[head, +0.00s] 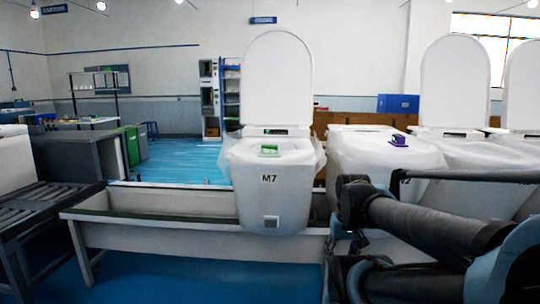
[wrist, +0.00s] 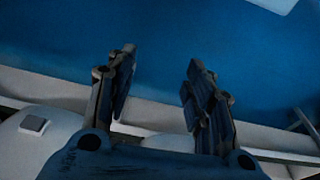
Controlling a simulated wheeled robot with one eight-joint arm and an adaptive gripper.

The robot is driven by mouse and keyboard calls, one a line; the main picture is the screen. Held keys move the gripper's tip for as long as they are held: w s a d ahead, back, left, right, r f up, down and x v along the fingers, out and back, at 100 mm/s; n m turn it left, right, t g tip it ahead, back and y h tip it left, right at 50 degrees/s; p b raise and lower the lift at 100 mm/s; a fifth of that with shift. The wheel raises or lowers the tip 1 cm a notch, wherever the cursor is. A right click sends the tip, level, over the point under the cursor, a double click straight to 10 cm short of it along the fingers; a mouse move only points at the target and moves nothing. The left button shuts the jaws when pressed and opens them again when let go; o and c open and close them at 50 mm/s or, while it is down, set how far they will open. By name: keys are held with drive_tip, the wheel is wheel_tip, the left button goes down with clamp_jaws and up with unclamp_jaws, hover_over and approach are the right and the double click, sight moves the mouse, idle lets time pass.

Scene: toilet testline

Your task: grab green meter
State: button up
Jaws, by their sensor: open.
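The green meter (head: 268,150) sits on top of the white toilet marked M7 (head: 271,185), in the middle of the head view. My gripper shows in the wrist view (wrist: 160,85) with its two fingers apart and nothing between them. It is over the blue floor and the pale trough edge, away from the meter. In the head view my dark arm reaches in from the right, and the gripper's fingers cannot be made out there. The green meter does not show in the wrist view.
A long pale trough (head: 150,203) runs under the toilets. M7's raised lid (head: 278,80) stands behind the green meter. Blue floor (head: 200,275) is clear in front.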

drive_tip(key=shift+o, duration=0.4)
drive_tip(key=w+a+r+n, duration=0.4)
drive_tip(key=w+r, duration=0.4)
drive_tip(key=r, duration=0.5)
drive_tip(key=w+a+r+n, duration=0.35)
drive_tip(key=w+r, duration=0.45)
drive_tip(key=r, duration=0.4)
drive_tip(key=w+a+r+n+g+y, duration=0.1)
drive_tip(key=w+a+r+n, duration=0.4)
drive_tip(key=w+a+r, duration=0.4)
drive_tip(key=w+a+r+n+g, duration=0.1)
drive_tip(key=w+a+r+n, duration=0.5)
drive_tip(key=r, duration=0.4)
drive_tip(key=m, duration=0.1)
hover_over(270, 146)
drive_tip(key=w, duration=0.2)
drive_tip(key=f, duration=1.1)
drive_tip(key=shift+w+a+f, duration=0.1)
drive_tip(key=shift+a+f, duration=0.1)
drive_tip(key=shift+f, duration=0.2)
drive_tip(key=shift+s+d+f, duration=0.1)
drive_tip(key=shift+s+f, duration=0.1)
drive_tip(key=shift+f, duration=1.15)
drive_tip(key=shift+s+f, duration=0.15)
drive_tip(key=shift+f, duration=1.2)
drive_tip(key=shift+c, duration=0.6)
